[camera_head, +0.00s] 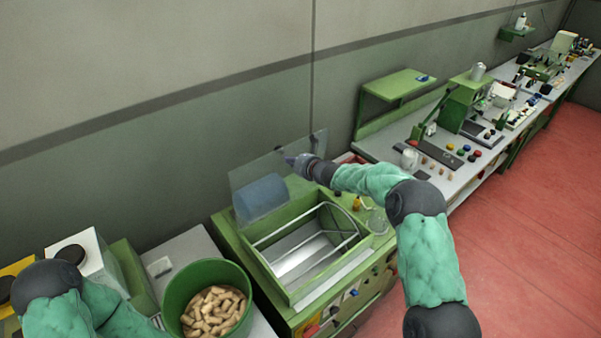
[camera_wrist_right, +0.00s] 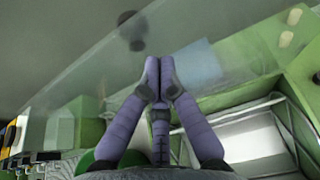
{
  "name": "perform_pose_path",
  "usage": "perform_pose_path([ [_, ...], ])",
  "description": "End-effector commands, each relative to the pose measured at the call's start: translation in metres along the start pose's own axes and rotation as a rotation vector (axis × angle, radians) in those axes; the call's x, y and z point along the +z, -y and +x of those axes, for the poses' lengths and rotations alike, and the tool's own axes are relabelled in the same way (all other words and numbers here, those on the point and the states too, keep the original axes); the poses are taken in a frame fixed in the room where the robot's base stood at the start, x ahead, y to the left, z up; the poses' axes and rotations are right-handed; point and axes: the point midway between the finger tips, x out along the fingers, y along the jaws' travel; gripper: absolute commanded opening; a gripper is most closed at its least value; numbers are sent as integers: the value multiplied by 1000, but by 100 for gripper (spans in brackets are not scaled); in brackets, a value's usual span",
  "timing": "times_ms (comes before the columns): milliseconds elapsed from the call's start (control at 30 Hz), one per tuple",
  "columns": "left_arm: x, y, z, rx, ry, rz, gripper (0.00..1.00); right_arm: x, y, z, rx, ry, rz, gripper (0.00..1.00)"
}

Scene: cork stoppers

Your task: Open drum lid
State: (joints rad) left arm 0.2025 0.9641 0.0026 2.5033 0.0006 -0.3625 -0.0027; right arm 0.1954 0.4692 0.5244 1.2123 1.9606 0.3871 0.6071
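The drum lid (camera_head: 243,176) is a clear panel standing raised and tilted at the back of the green drum machine (camera_head: 232,232). The open box below shows a metal frame and a pale metal floor (camera_head: 300,258). My right gripper (camera_head: 290,159) is at the lid's upper right part. In the right wrist view, its purple fingers (camera_wrist_right: 158,78) are closed together at the tips, against or very near the clear panel; I cannot tell whether they pinch its edge. My left arm shows at the lower left, but its gripper is out of view.
A green bucket (camera_head: 171,290) of corks (camera_head: 213,311) stands left of the machine. A white box (camera_head: 92,262) is farther left. A long workbench (camera_head: 455,178) with small parts and a green shelf (camera_head: 399,84) runs to the right. The wall is close behind the lid.

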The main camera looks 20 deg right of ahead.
Motion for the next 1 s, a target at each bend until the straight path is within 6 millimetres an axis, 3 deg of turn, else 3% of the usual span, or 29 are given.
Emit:
perform_pose_path([
  [100, 0, -2, -4, 0, 0, 0, 46, 12, -1, 15, 1, 3, -3, 0],
  [400, 0, -3, -10, 0, 0, 0, 46, 24, 0, 39, 1, 2, -2, 0],
  [1000, 0, -4, -11, 0, -1, 0, 46, 25, 0, 46, 1, 2, -1, 0],
])
